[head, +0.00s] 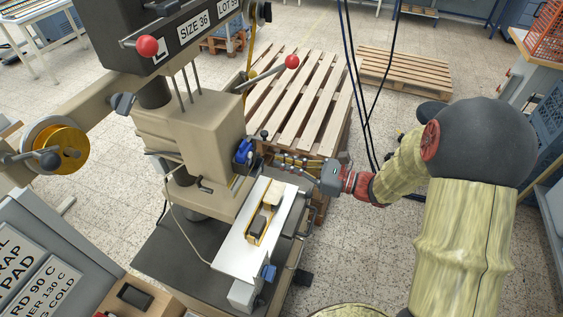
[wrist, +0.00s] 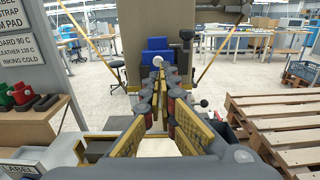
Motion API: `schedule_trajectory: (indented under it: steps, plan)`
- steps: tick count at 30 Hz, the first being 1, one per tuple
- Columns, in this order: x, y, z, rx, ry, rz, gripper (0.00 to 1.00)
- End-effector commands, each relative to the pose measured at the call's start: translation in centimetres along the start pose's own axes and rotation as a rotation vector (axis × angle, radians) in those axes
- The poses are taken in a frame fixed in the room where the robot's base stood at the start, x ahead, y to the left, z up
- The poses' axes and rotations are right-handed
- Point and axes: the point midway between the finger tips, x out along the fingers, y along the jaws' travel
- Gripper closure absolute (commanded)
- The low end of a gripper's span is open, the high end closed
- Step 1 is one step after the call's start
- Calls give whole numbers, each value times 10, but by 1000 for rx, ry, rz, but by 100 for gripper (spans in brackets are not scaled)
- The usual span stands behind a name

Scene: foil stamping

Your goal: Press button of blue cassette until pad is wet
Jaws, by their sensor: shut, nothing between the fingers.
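The blue cassette (head: 243,150) is mounted on the side of the beige press, above the white table plate. In the wrist view the blue cassette (wrist: 154,46) is straight ahead, with a round white button (wrist: 158,60) on its front. My gripper (head: 276,160) reaches in from the right, level with the cassette. Its fingers are shut and empty. In the wrist view the fingertips (wrist: 165,72) overlap the area just below the button; I cannot tell whether they touch it. I cannot make out the pad or whether it is wet.
The beige press (head: 190,125) has a red-knobbed lever (head: 292,62) above my gripper. A white plate (head: 236,257) with a yellow tray (head: 251,235) holding a grey block lies below. A wooden pallet (head: 310,95) is behind. Red and green stamps (wrist: 22,95) stand on the left.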

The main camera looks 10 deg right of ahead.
Motion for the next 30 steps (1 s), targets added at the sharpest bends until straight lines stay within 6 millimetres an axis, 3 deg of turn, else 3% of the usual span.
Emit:
schedule_trajectory:
  steps: [14, 22, 30]
  plan:
    - [-6, -6, 10, 11, 2, -18, 100]
    - [-37, -23, 16, 108, 14, -77, 100]
    - [-67, -22, 11, 148, 18, -81, 100]
